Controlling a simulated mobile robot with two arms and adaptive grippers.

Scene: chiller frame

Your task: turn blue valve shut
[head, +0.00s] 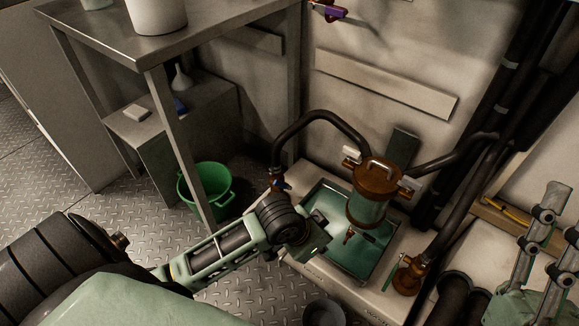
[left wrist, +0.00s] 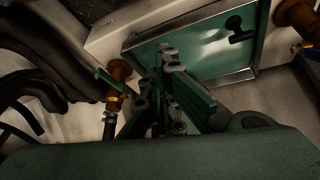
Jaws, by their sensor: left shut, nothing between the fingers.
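The blue valve (head: 277,183) is a small blue handle at the lower end of the black hose, by the left corner of the chiller tray. Its lever angle is too small to read. In the left wrist view a brass fitting with a small bluish part (left wrist: 296,48) shows at the right edge. My left gripper (head: 318,248) is over the tray's front left edge, below and right of the blue valve and apart from it. Its fingers are shut and empty, and show in the left wrist view (left wrist: 172,85). My right gripper (head: 550,240) is at the lower right, partly cut off.
A green-handled valve (head: 391,274) on a brass pipe stands right of the tray (head: 360,278). A brass-topped vessel (head: 372,185) stands over the tray. The black hose (head: 318,117) arches behind. A green bucket (head: 205,190) and a metal table (head: 95,35) are at left.

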